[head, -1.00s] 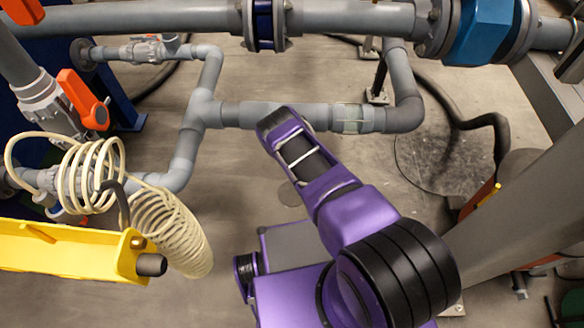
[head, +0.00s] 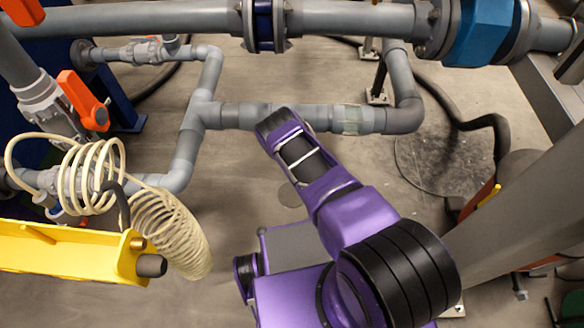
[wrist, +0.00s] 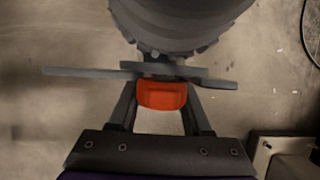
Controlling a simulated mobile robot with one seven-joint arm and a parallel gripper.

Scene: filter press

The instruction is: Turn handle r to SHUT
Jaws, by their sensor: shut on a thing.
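In the wrist view an orange handle piece (wrist: 162,94) sits between the two dark fingers of my gripper (wrist: 161,105), which are shut on it. No label can be read, so I cannot tell from a mark that it is handle r. Just beyond it are a thin grey bar (wrist: 90,72) lying crosswise and a large dark round body (wrist: 180,20). In the head view my purple arm reaches up to the middle pipe; the gripper and the held handle are hidden there.
Grey pipes (head: 260,116) run across behind my arm. Another orange valve handle (head: 82,98), a cream coiled hose (head: 172,232) and a yellow beam (head: 60,250) are at left. A thick grey post (head: 510,220) stands at right. Bare floor lies between.

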